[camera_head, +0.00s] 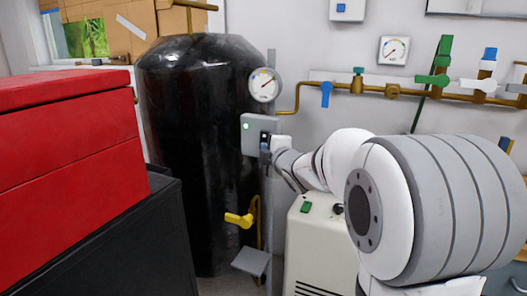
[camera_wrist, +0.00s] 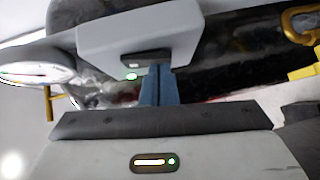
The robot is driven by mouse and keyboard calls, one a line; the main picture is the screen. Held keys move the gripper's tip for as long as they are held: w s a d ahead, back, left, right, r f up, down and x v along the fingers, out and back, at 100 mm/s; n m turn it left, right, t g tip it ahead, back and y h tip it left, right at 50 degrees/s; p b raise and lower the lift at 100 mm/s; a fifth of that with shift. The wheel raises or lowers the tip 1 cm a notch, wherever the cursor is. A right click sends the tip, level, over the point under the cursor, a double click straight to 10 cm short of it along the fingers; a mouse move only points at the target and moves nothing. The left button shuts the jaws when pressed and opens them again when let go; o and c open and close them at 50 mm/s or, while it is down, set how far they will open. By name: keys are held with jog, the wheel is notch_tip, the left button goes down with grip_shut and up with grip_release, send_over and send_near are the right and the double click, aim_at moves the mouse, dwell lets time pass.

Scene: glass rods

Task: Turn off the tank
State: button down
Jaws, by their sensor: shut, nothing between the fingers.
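The tall black tank (camera_head: 190,130) stands at the back left of the head view. A grey control box (camera_head: 252,122) sits at its right side, with a lit green light (camera_head: 245,126) and a dark switch (camera_head: 264,136). The box (camera_wrist: 140,30), green light (camera_wrist: 131,76) and dark switch (camera_wrist: 146,60) also show in the wrist view. My gripper (camera_head: 265,154) is shut and empty, its blue-grey fingertips (camera_wrist: 159,68) right at the switch. I cannot tell whether they touch it. The fingertips hide part of the switch in the wrist view.
A round gauge (camera_head: 264,85) is above the box. A yellow valve handle (camera_head: 238,220) is low on the tank's front. A red box (camera_head: 70,135) on a black cabinet fills the left. A beige unit (camera_head: 312,245) stands below my arm. Brass pipework (camera_head: 440,94) runs along the wall.

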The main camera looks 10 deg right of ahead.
jog(key=shift+w+d+b, duration=0.1)
jog(key=shift+w+b, duration=0.05)
jog(key=shift+b, duration=0.9)
jog(key=shift+f, duration=0.1)
jog(key=s+f+b, duration=0.1)
jog(key=s, duration=1.2)
jog(key=shift+a+f, duration=0.35)
jog(key=shift+a, duration=0.05)
